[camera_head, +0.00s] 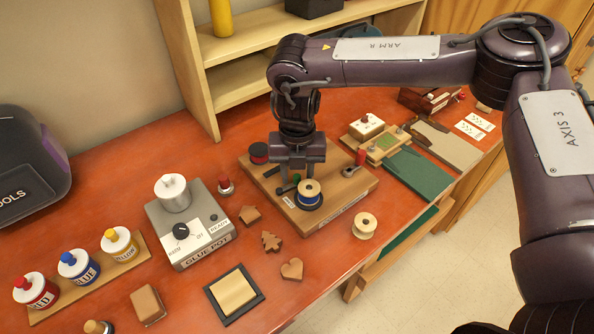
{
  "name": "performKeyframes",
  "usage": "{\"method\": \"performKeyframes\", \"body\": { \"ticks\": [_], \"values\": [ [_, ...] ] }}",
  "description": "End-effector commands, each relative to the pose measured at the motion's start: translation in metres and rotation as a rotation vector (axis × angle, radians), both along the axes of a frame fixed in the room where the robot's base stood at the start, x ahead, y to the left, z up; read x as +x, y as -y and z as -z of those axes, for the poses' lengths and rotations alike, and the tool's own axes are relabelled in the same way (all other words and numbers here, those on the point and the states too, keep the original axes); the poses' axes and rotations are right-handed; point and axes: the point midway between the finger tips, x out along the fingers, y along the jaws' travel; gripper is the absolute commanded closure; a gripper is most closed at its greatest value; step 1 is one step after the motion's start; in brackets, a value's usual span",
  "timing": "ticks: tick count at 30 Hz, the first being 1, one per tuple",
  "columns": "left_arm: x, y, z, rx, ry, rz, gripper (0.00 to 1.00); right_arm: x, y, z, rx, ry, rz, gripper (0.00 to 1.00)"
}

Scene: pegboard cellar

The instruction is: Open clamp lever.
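A wooden board (331,215) on the red bench carries a small fixture. A red-tipped lever (360,158) stands at the board's right end. I cannot tell for sure which is the clamp lever. Contact is not clear, and the gripper hides part of the fixture. A spool with blue thread (309,190) stands close in front. My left gripper is not in view.
The glue pot (189,222) is to the left. A shelf (235,85) rises behind. Green mats (417,172) lie right.

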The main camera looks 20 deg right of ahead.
Motion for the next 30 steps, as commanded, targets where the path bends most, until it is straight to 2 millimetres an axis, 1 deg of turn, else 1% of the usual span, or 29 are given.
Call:
{"method": "performKeyframes", "body": {
  "ticks": [1, 2, 10, 20, 25, 30],
  "values": [
    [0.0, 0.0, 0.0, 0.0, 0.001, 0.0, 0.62, 0.0, 0.0, 0.0, 0.0, 0.0, 0.0, 0.62],
    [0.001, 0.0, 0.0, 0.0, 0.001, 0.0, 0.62, 0.0, 0.0, 0.0, 0.0, 0.0, 0.0, 0.65],
    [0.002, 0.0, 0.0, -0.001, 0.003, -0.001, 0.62, 0.0, 0.0, 0.0, 0.0, 0.0, 0.0, 1.0],
    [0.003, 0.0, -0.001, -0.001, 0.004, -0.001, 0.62, 0.001, 0.0, 0.0, -0.001, -0.001, -0.034, 1.0],
    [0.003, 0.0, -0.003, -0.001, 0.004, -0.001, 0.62, 0.005, -0.001, -0.001, -0.001, -0.001, -0.118, 1.0],
    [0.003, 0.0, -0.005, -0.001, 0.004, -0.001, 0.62, 0.01, -0.004, -0.001, 0.001, -0.002, -0.244, 1.0]
  ]
}}
